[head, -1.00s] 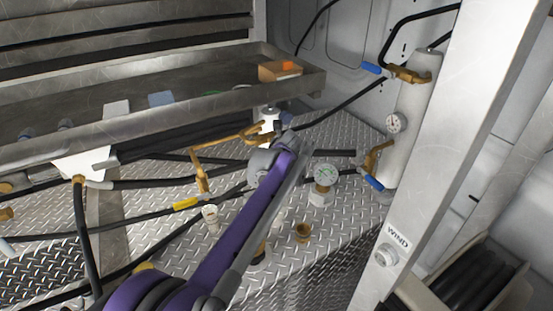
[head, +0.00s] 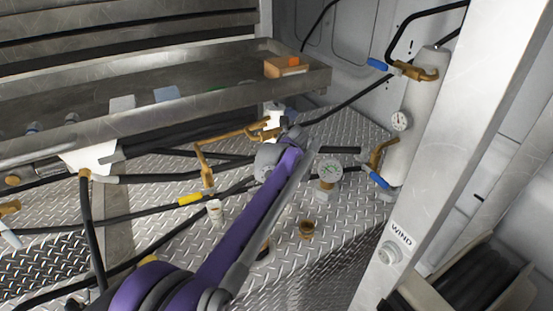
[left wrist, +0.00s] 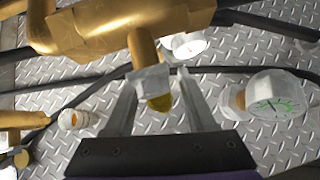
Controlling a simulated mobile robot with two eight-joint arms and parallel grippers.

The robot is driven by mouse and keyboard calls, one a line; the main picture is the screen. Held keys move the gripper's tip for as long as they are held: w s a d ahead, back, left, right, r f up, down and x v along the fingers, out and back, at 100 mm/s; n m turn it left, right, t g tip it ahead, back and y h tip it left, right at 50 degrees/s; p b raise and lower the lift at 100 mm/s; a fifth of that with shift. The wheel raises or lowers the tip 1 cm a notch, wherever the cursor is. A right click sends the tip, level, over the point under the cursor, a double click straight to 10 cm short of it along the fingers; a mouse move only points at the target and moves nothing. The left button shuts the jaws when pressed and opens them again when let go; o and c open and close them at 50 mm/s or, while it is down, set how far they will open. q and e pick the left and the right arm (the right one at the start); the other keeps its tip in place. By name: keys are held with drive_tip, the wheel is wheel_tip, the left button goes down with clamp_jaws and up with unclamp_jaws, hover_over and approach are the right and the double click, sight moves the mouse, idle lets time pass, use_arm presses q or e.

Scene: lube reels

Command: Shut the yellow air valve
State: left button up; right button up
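In the head view, a valve with a yellow handle (head: 190,199) sits on a black hose, below the left end of a brass pipe. My purple left arm reaches in from below, and its gripper (head: 290,132) is near the right end of that pipe, well right of the yellow handle. In the left wrist view my left gripper (left wrist: 158,72) has its two fingers spread. A brass stem with a grey collar and a dull yellow tip (left wrist: 160,102) shows between them; I cannot tell whether they touch it or whether it is part of the valve. My right gripper is not in view.
A pressure gauge (head: 326,174) stands right of my arm, and it also shows in the left wrist view (left wrist: 275,98). Two blue-handled valves (head: 378,64) are on the grey cylinder (head: 418,112). A metal tray (head: 215,90) overhangs behind. Black hoses cross the diamond-plate deck.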

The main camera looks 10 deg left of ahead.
use_arm(q)
drive_tip(key=shift+r, duration=0.1)
drive_tip(key=v, duration=1)
drive_tip(key=shift+s+r, duration=0.2)
drive_tip(key=shift+s, duration=0.05)
drive_tip(key=shift+d, duration=0.1)
